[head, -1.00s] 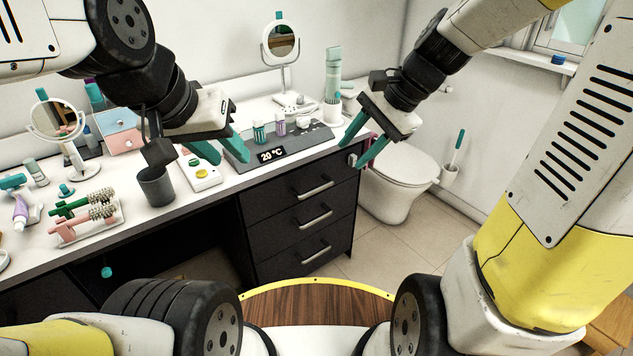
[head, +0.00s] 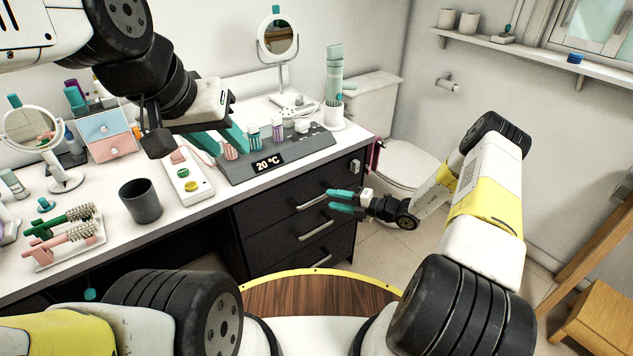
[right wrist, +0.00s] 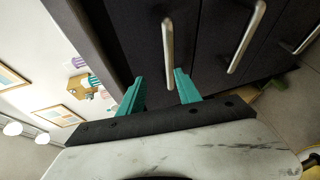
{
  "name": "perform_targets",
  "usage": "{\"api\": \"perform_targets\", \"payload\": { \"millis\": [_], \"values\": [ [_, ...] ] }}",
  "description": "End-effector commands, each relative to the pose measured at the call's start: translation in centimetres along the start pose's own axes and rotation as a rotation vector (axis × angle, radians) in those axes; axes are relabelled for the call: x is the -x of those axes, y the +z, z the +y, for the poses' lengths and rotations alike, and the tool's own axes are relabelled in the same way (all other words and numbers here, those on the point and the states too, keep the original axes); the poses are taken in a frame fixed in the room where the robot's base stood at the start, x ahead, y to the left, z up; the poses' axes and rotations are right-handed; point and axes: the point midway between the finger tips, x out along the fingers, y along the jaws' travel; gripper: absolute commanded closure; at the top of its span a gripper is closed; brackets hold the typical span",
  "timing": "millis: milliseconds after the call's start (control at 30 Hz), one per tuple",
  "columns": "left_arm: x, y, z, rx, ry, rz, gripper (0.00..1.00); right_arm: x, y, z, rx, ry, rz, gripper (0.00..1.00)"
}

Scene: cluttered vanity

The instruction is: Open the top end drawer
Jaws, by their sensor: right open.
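The top drawer (head: 270,211) of the dark end cabinet is closed, with a silver bar handle (head: 308,203). My right gripper (head: 331,200) is open in front of it, fingers pointing at the drawer fronts. In the right wrist view the top handle (right wrist: 168,50) stands in line with the gap between the teal fingers (right wrist: 159,76), nearer the right-hand finger in the picture. Whether the fingertips reach around the bar cannot be told. My left gripper (head: 234,153) is open and empty above the counter, left of the grey display panel (head: 290,153).
Two lower drawers have handles below, the middle one (head: 315,230) and the bottom one (head: 316,258). The counter (head: 190,211) holds a grey cup (head: 140,201), brushes, mirrors and bottles. A toilet (head: 408,164) stands right of the cabinet.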

Motion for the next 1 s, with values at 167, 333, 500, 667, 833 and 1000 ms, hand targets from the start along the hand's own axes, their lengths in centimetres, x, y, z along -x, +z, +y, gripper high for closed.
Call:
{"api": "perform_targets", "payload": {
  "millis": [167,333,500,667,833,1000],
  "values": [
    [0.0,0.0,0.0,0.000,0.000,0.000,0.64,-0.7,0.1,-2.0,-0.107,0.018,-0.044,0.59],
    [0.0,0.0,0.0,0.000,0.000,0.000,0.64,-3.0,0.2,-2.0,-0.112,0.019,-0.044,0.59],
    [0.0,0.0,0.0,0.000,0.000,0.000,0.64,-5.8,0.3,-2.0,-0.110,0.018,-0.043,0.59],
    [0.0,0.0,0.0,0.000,0.000,0.000,0.64,-7.5,0.4,-2.0,-0.109,0.018,-0.044,0.59],
    [0.0,0.0,0.0,0.000,0.000,0.000,0.64,-8.1,0.5,-1.9,-0.109,0.018,-0.044,0.59],
    [0.0,0.0,0.0,0.000,0.000,0.000,0.64,-8.1,0.5,-1.9,-0.109,0.017,-0.045,0.59]
  ]
}}
